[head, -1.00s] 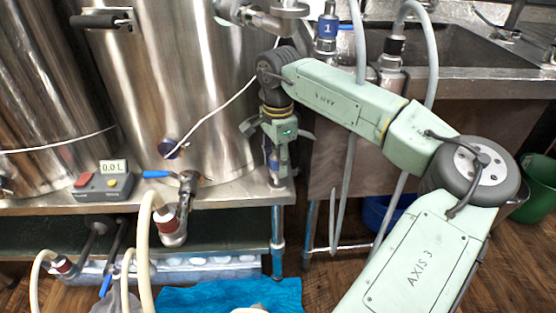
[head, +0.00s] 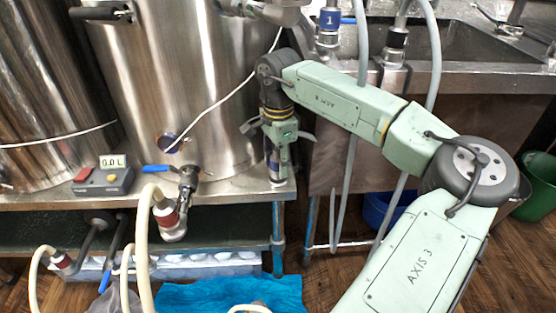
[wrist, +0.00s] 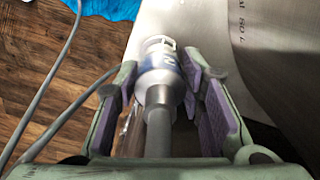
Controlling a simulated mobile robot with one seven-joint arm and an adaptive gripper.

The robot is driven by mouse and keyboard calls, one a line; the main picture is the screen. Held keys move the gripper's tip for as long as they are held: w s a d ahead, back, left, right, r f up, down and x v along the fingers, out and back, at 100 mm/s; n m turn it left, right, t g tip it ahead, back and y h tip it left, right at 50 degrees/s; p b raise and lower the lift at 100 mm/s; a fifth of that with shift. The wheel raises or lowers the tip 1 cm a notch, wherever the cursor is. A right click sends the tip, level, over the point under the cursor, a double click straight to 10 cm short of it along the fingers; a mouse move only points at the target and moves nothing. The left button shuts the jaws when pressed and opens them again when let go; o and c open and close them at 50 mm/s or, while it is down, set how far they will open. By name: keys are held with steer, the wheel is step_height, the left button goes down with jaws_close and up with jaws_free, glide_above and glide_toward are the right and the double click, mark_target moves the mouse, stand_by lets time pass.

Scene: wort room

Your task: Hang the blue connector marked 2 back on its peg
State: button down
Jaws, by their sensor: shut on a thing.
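My gripper (head: 279,140) hangs fingers-down near the front right corner of the steel bench in the head view. It is shut on a connector (head: 274,163), a metal piece with a blue band. In the wrist view the connector (wrist: 158,77) sits between the purple finger pads, with a pale mark on its band that is too blurred to read surely. A grey hose (wrist: 157,135) runs from it towards the camera. A blue connector marked 1 (head: 329,22) hangs upright by the sink's left front edge. I cannot make out the empty peg.
Another hose end (head: 395,45) hangs at the sink (head: 460,58), with grey hoses looping down. A valve with a pale hose (head: 170,215) projects at the bench front. A blue cloth (head: 230,296) lies below.

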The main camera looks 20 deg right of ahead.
steer(key=shift+d+f, duration=0.15)
steer(key=shift+f, duration=0.4)
steer(key=c, duration=1)
jaws_free()
steer(key=shift+s, duration=0.1)
steer(key=shift+r, duration=0.1)
